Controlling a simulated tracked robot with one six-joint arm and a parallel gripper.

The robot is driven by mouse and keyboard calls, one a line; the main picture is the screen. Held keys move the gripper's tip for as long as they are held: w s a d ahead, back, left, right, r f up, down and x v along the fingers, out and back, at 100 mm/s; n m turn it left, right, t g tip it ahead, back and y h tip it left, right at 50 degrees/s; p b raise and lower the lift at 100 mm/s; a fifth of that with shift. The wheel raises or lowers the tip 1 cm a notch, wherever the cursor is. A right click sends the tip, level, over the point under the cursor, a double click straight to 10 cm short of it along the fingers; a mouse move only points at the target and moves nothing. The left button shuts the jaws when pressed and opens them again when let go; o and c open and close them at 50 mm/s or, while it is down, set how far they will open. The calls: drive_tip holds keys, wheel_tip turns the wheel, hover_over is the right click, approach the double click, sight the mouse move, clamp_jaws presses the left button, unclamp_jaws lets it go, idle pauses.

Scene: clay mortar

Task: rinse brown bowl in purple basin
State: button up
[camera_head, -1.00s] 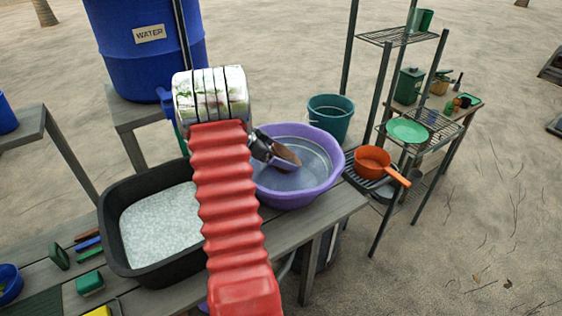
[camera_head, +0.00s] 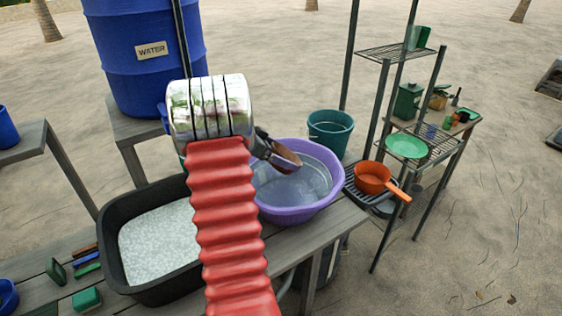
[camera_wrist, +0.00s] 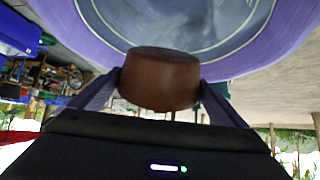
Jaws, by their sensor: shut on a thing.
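The brown bowl (camera_head: 284,157) is held tilted in my gripper (camera_head: 268,150), above the left part of the purple basin (camera_head: 330,203). In the wrist view the brown bowl (camera_wrist: 160,79) sits between the two fingers of my gripper (camera_wrist: 158,90), with the purple basin (camera_wrist: 65,28) filling the upper part of the picture. The basin holds greyish water. In the head view the bowl is apart from the water surface. My arm hides part of the basin's left side.
A black tub (camera_head: 118,262) of whitish suds stands left of the basin on the wooden bench (camera_head: 345,215). A teal bucket (camera_head: 331,132) is behind the basin. An orange pan (camera_head: 372,178) is on a rack to the right. A blue water barrel (camera_head: 140,60) stands behind.

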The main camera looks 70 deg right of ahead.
wheel_tip(320, 180, up, 7)
idle(0.8)
drive_tip(key=shift+f, duration=0.1)
idle(0.9)
